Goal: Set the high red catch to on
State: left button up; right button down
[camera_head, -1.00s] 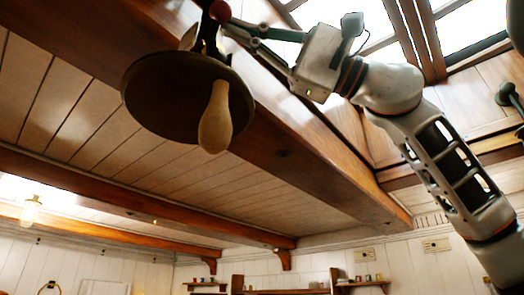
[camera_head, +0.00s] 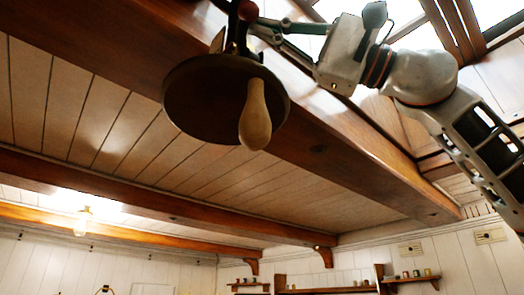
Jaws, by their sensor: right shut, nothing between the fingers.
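The red catch shows as a round red knob (camera_head: 247,10) at the top edge of the head view, just above a dark hanging lamp. The part it is mounted on is mostly cut off by the frame or hidden. My right gripper (camera_head: 262,24) reaches in from the right, under the ceiling beam. Its fingers are shut and empty, with their tips close beside the red knob. I cannot tell whether they touch it. The catch's setting cannot be read here. My left gripper is not in view.
The lamp has a dark round shade (camera_head: 190,105) and a pale pear-shaped bulb (camera_head: 254,115), close below my right gripper. A thick wooden beam (camera_head: 345,150) runs behind it. Shelves (camera_head: 330,290) with small jars are on the far wall. The space below the lamp looks clear.

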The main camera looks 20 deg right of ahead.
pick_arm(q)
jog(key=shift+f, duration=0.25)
pick_arm(e)
jog(key=shift+f+n+y, duration=0.2)
jog(key=shift+n+y, duration=0.1)
pick_arm(q)
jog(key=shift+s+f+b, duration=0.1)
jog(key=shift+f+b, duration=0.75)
jog(key=shift+b, duration=0.15)
pick_arm(e)
jog(key=n+g+y, duration=0.1)
jog(key=n, duration=0.1)
jog(key=f+n+g+y, duration=0.1)
jog(key=n+g, duration=0.1)
jog(key=n, duration=0.1)
jog(key=s+f+n+g+y, duration=0.1)
jog(key=n+g, duration=0.1)
jog(key=shift+s+d+f+n, duration=0.1)
jog(key=shift+d+f+n, duration=0.1)
jog(key=shift+f+n, duration=0.1)
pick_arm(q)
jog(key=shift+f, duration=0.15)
pick_arm(e)
jog(key=shift+f, duration=0.15)
